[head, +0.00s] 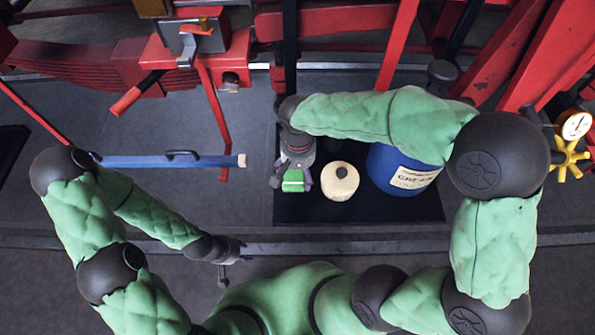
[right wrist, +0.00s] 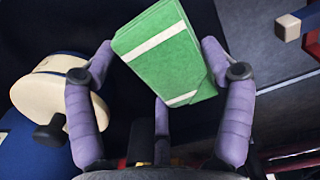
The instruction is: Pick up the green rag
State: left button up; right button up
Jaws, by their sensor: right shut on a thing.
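The green rag (head: 293,181) is a folded green block with white stripes. In the head view it shows at the tip of my right gripper (head: 292,185), over the black mat (head: 380,212). In the right wrist view the rag (right wrist: 165,60) sits between the purple fingers of my right gripper (right wrist: 158,50), which is shut on it. I cannot tell whether the rag touches the mat. My left gripper (head: 226,268) is low and left of the mat, away from the rag. Its fingers are too small to tell open or shut.
A cream round container (head: 340,181) stands just right of the rag, with a blue labelled drum (head: 405,170) beyond it. A blue bar (head: 165,161) lies to the left. Red machinery (head: 345,20) fills the back. A rail (head: 110,243) crosses the front floor.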

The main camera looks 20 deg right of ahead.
jog(key=s+r+p, duration=0.1)
jog(key=r, duration=0.1)
jog(key=s+a+r+p, duration=0.1)
jog(key=s+r, duration=0.1)
jog(key=r, duration=0.1)
jog(key=s+a+r+p, duration=0.1)
jog(key=r, duration=0.2)
jog(key=shift+s+a+r, duration=0.25)
jog(key=s+a+r, duration=0.1)
jog(key=s, duration=0.1)
jog(key=s+a+r+p, duration=0.1)
jog(key=s, duration=0.2)
jog(key=s+a+r, duration=0.1)
jog(key=s+a, duration=0.1)
jog(key=s, duration=0.1)
jog(key=shift+r+p, duration=0.15)
jog(key=shift+p, duration=0.2)
jog(key=shift+w, duration=0.1)
